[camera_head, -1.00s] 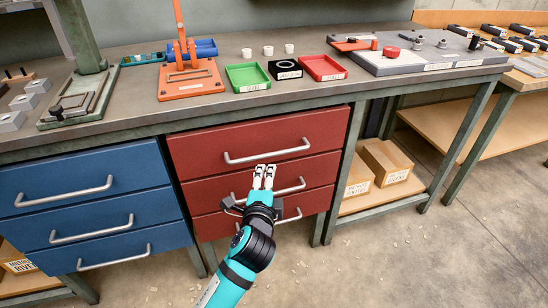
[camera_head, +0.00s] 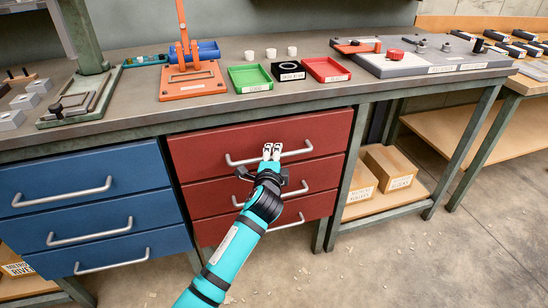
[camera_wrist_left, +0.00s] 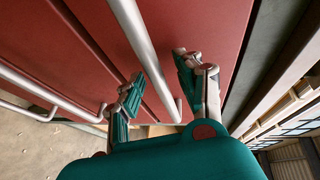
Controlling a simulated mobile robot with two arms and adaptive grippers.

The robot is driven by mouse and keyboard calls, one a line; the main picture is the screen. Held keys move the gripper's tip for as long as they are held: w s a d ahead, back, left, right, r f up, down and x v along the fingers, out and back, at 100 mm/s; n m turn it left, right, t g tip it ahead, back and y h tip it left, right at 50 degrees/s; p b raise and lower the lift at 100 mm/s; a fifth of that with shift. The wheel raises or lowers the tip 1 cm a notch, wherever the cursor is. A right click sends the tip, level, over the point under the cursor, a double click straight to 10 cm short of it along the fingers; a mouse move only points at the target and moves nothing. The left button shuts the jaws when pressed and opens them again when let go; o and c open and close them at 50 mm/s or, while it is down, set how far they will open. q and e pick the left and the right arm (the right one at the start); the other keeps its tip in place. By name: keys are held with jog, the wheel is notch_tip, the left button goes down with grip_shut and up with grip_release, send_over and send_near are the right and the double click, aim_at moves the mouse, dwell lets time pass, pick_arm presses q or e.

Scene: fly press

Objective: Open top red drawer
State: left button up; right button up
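The top red drawer (camera_head: 205,148) sits shut in the cabinet, its front flush with the drawers below. Its silver bar handle (camera_head: 240,162) also shows in the left wrist view (camera_wrist_left: 138,40). My left gripper (camera_head: 271,152) is at this handle, its fingertips overlapping the bar in the head view. In the left wrist view my left gripper (camera_wrist_left: 158,66) has its two fingers apart, with the bar passing between them in the picture. Whether the fingers touch the bar cannot be told. My right gripper is in neither view.
Two more red drawers with bar handles lie below, and blue drawers (camera_head: 88,176) stand to the left. Above, the workbench top (camera_head: 225,108) carries an orange press (camera_head: 192,80), a green tray (camera_head: 250,85) and a red tray (camera_head: 327,76). The floor in front is open.

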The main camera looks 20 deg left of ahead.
pick_arm(q)
grip_shut()
jog(key=shift+s+f, duration=0.1)
jog(key=shift+f, duration=0.05)
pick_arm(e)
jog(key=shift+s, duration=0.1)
